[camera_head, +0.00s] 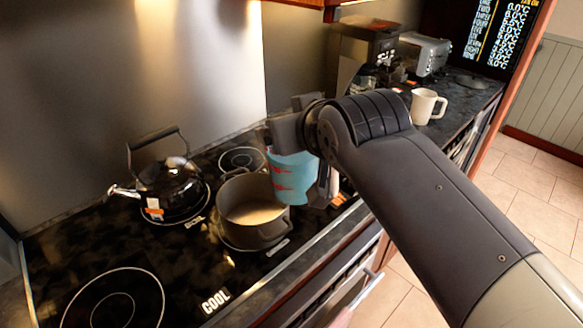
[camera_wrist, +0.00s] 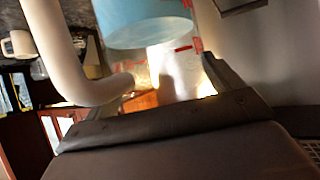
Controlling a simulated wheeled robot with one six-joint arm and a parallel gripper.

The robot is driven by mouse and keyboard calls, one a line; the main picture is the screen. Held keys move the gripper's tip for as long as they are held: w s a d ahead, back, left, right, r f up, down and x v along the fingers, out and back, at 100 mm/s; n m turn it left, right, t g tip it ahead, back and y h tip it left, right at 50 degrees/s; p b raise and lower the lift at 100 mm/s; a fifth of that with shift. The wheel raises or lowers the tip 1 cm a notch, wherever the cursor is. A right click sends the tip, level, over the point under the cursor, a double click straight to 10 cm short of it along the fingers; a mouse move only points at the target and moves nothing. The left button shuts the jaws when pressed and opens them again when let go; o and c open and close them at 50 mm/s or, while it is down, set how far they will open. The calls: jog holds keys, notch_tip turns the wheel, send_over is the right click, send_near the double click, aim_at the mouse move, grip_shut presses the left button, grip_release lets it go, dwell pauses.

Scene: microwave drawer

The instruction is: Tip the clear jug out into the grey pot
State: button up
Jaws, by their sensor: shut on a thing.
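The clear jug (camera_head: 292,182) has red markings and looks blue inside. My gripper (camera_head: 308,150) is shut on it, and the arm hides its upper right side. It hangs over or just beside the right rim of the grey pot, close to upright with a slight lean. I cannot tell the exact gap to the pot. The jug also fills the upper middle of the wrist view (camera_wrist: 146,22), blue above and clear below. The grey pot (camera_head: 238,230) stands on the hob with its mouth open; its inside looks pale beige.
A black kettle (camera_head: 172,185) stands on a burner left of the pot. The front left burner (camera_head: 112,300) is bare. A white mug (camera_head: 427,106), a toaster (camera_head: 425,52) and a coffee machine (camera_head: 365,50) stand farther back right. The counter's front edge runs below the pot.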

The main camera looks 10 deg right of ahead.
aim_at(293, 162)
notch_tip(293, 162, down, 7)
jog(key=b, duration=0.6)
jog(key=shift+w+f+b, duration=0.1)
jog(key=shift+f+b, duration=0.05)
jog(key=shift+b, duration=0.25)
notch_tip(293, 162, down, 3)
jog(key=b, duration=0.3)
jog(key=shift+f, duration=0.15)
jog(key=shift+r, duration=0.2)
jog(key=shift+r+p, duration=0.1)
jog(key=shift+p, duration=0.2)
